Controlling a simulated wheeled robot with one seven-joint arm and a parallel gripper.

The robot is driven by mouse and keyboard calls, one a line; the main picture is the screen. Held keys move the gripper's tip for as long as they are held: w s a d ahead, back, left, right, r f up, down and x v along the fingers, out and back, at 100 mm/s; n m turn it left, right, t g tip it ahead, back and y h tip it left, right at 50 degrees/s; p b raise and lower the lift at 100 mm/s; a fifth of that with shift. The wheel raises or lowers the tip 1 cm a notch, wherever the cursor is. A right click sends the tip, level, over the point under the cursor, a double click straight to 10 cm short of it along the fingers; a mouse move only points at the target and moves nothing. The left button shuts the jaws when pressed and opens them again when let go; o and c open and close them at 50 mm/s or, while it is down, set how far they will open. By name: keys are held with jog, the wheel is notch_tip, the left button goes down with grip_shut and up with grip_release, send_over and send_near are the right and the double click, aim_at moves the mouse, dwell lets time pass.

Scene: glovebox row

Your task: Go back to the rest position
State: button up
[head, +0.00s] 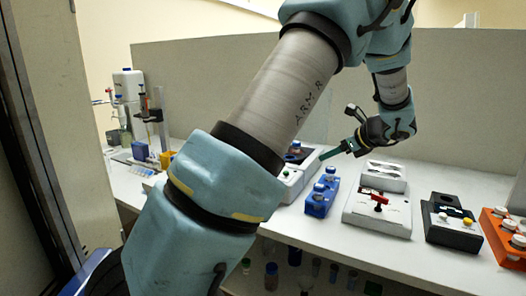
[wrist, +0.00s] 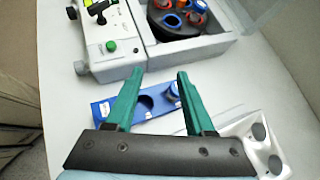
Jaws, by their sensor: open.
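My gripper (head: 327,154) hangs above the white bench in the head view, near the blue rack, with its green fingers pointing down to the left. In the wrist view my gripper (wrist: 159,74) has its two green fingers spread apart, with nothing between the tips. The blue rack (head: 319,203) stands on the bench below it. It also shows in the wrist view (wrist: 103,109), partly behind the fingers, with an open hole and a blue-capped vial. My arm crosses the middle of the head view and hides part of the bench.
A pale device with a green button (wrist: 110,45) stands beside a grey unit holding a dark rotor (wrist: 158,20) with several capped tubes. Right of the blue rack are a white device with a red handle (head: 379,198), a black box (head: 452,233) and an orange rack (head: 497,243).

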jog(key=s+a+f+n+g+h, duration=0.1)
jog(key=s+a+f+n+g, duration=0.1)
jog(key=s+a+n, duration=0.3)
jog(key=s+a+f+n+g, duration=0.1)
jog(key=a+n+g, duration=0.15)
jog(key=a, duration=0.55)
jog(key=s+a+f+n+g+h, duration=0.1)
jog(key=s+a+f+n+g, duration=0.15)
jog(key=a+n, duration=0.3)
jog(key=s+a+n+h, duration=0.2)
jog(key=s+a+n, duration=0.2)
jog(key=s+n, duration=0.2)
jog(key=s+a+f+n+h, duration=0.1)
jog(key=s+a+n+h, duration=0.1)
jog(key=s+a+n, duration=0.3)
jog(key=s+n, duration=0.2)
jog(key=n, duration=0.1)
jog(key=shift+s, duration=0.2)
jog(key=shift+f, duration=0.1)
jog(key=shift+c, duration=0.4)
